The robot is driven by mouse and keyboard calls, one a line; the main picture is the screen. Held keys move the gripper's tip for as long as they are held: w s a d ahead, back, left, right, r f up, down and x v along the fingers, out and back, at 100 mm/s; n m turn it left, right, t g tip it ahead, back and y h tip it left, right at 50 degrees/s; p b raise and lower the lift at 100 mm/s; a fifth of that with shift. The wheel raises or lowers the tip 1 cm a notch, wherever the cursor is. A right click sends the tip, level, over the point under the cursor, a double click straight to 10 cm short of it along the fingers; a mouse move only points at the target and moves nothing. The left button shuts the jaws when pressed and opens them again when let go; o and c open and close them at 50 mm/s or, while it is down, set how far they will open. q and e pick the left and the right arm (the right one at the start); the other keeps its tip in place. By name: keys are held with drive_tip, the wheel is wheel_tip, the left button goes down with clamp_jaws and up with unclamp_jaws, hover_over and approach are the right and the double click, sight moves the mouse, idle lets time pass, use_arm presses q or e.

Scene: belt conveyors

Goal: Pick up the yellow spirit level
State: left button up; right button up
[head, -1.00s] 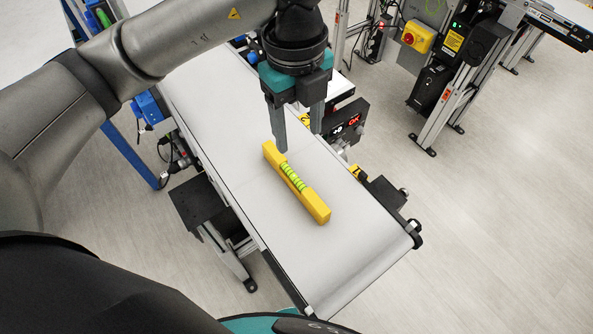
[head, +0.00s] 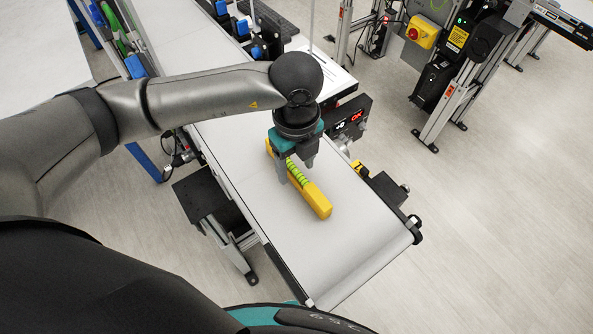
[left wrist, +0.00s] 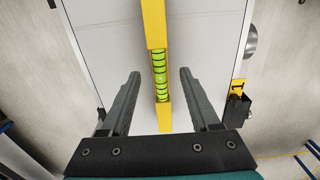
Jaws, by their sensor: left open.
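The yellow spirit level (head: 316,200) lies flat on the white belt, with a green ribbed middle part. My left gripper (head: 295,172) is open and stands over the level's middle, hiding part of its far half in the head view. In the left wrist view the level (left wrist: 154,25) runs between the two spread fingers of the left gripper (left wrist: 158,88), with a gap on either side. Its green part (left wrist: 160,77) is level with the fingertips. The fingers do not touch it. My right gripper is not in view.
The conveyor belt (head: 330,265) is bare around the level. A black box with a red display (head: 349,120) and a black bracket (head: 385,188) stand along the belt's right edge. A dark plate (head: 205,195) juts out on the left side.

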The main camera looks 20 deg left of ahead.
use_arm(q)
wheel_tip(320, 180, down, 2)
clamp_jaws()
idle(0.6)
drive_tip(key=shift+r, duration=0.1)
